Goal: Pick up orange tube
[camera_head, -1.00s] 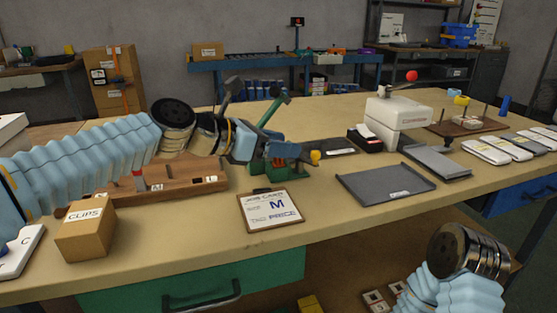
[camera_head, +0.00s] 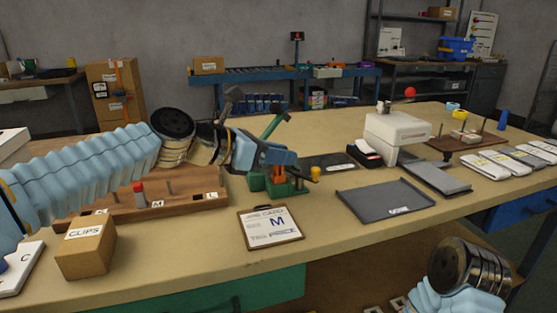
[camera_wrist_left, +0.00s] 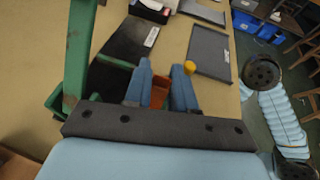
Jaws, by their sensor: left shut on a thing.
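The orange tube (camera_head: 279,175) shows just below my left gripper (camera_head: 284,157) in the head view, at the green fixture (camera_head: 257,182). In the left wrist view the tube (camera_wrist_left: 160,92) sits between the two blue fingers of my left gripper (camera_wrist_left: 162,75), which are shut on it. The fingers and fixture hide part of it, so I cannot tell whether it is clear of the fixture. My right arm shows at the lower right, but its gripper fingers are not in view.
A yellow knob (camera_head: 315,173) stands close to the right of the left gripper. A job card clipboard (camera_head: 269,228) lies in front. A wooden pegboard (camera_head: 150,205) and a clips box (camera_head: 86,248) are at left. A grey tray (camera_head: 388,197) lies to the right.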

